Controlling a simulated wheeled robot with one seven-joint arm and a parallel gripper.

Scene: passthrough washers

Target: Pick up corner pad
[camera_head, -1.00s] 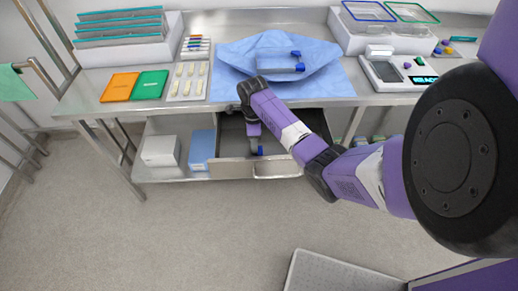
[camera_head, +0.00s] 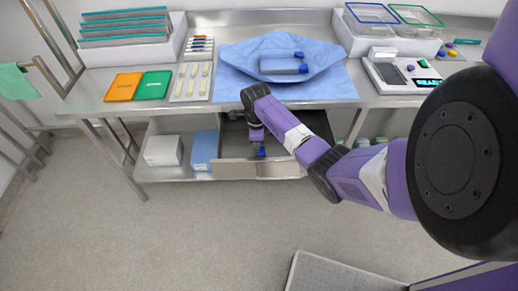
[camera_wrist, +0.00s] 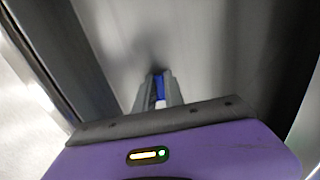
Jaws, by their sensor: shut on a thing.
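A small blue corner pad (camera_wrist: 159,86) shows between the fingers of my gripper (camera_wrist: 158,90) in the wrist view. The fingers are shut on it, and it is partly hidden by them. In the head view, my gripper (camera_head: 258,150) points down inside the open metal drawer (camera_head: 236,168) under the table. The blue pad (camera_head: 262,152) shows at its tip, close to the drawer's front wall. I cannot tell whether the pad touches the drawer floor. A tray-like part (camera_head: 280,66) with blue corner pieces (camera_head: 303,69) lies on the blue drape above.
The steel table edge (camera_head: 200,103) runs above the drawer, close to my arm. A blue box (camera_head: 205,150) and a white box (camera_head: 163,150) stand on the lower shelf left of the drawer.

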